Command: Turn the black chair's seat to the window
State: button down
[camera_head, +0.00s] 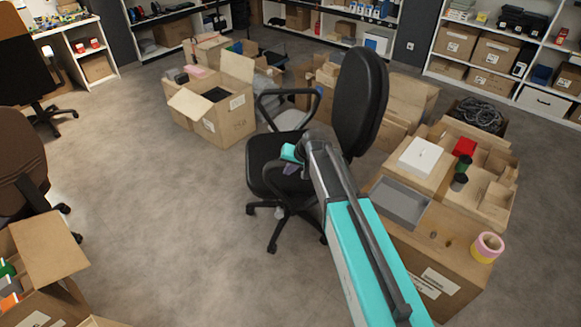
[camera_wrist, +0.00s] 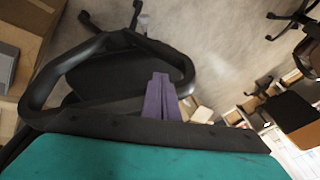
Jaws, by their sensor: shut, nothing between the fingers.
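The black chair (camera_head: 359,105) stands upright on its wheeled base in the middle of the head view. Its backrest is at the right, and its seat (camera_head: 264,167) extends to the left. My arm hides part of the seat and the near side. My gripper (camera_head: 291,169) has purple fingers and is over the seat in this view. In the wrist view, my gripper (camera_wrist: 160,98) is shut and empty, with a looped armrest of the black chair (camera_wrist: 52,83) around and behind it. I cannot tell whether the fingers touch the chair. No window shows.
Open cartons (camera_head: 222,120) stand behind the chair. A large carton (camera_head: 440,250) with a grey tray (camera_head: 400,203) and a tape roll (camera_head: 487,247) is close at the right. A brown chair (camera_head: 20,165) stands at the left. The floor (camera_head: 165,230) left of the black chair is clear.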

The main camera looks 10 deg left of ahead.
jog(key=w+a+f+p, duration=0.2)
jog(key=a+f, duration=0.3)
jog(key=f, duration=0.2)
jog(key=shift+w+a+p, duration=0.15)
jog(key=shift+a+p, duration=0.15)
jog(key=shift+a, duration=0.1)
jog(key=shift+w, duration=0.1)
